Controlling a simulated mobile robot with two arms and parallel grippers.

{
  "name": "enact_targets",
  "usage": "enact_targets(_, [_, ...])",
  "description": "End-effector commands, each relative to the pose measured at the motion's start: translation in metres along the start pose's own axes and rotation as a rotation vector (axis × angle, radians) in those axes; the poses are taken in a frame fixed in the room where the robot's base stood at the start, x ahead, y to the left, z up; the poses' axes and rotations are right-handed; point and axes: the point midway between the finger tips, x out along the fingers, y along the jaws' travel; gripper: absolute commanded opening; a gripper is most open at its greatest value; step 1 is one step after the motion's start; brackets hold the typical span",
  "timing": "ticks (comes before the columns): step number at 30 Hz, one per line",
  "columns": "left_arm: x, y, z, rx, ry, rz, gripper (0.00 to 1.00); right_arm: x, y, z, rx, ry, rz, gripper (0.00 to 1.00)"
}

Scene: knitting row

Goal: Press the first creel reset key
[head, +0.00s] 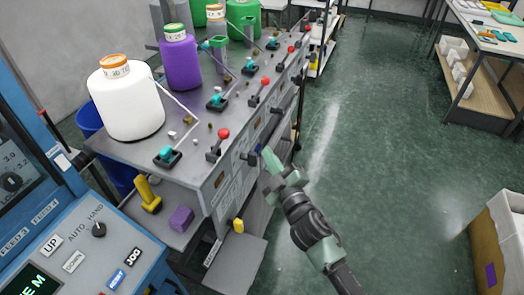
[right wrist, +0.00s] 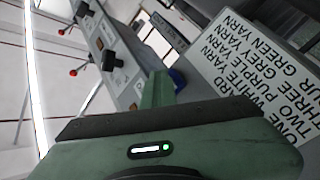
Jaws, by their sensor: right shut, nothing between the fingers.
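The creel table (head: 125,150) carries a row of yarn stations, the nearest with a white cone (head: 125,105). A teal piece on a black base (head: 168,156) and a red-ball lever (head: 218,142) stand by it. A dark block (head: 250,158) sits on the front face; dark blocks also show in the right wrist view (right wrist: 108,60). I cannot tell which part is the reset key. My right gripper (head: 268,158) is shut and empty, its tips close to the front face near that block; contact is unclear. Its fingers (right wrist: 158,90) partly hide a blue thing (right wrist: 178,78). My left gripper is out of view.
A blue control panel (head: 75,245) with UP and JOG keys stands at lower left. A yellow handle (head: 148,195) and purple block (head: 181,219) are on the lower shelf. A printed yarn card (right wrist: 250,75) is beside the gripper. Green floor (head: 380,140) is open to the right.

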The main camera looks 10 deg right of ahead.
Motion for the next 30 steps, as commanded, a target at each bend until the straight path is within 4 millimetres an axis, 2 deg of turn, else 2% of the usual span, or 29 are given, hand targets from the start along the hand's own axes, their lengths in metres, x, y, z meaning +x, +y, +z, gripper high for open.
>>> enact_targets(10, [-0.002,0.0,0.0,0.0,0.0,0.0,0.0,-0.004,0.003,0.003,-0.002,0.0,-0.001,0.0])
enact_targets(24, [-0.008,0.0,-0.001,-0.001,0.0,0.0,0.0,-0.037,0.026,0.027,-0.003,-0.002,-0.001,0.0])
enact_targets(30, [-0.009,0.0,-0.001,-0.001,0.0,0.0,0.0,-0.043,0.031,0.031,-0.001,-0.001,0.0,0.0])
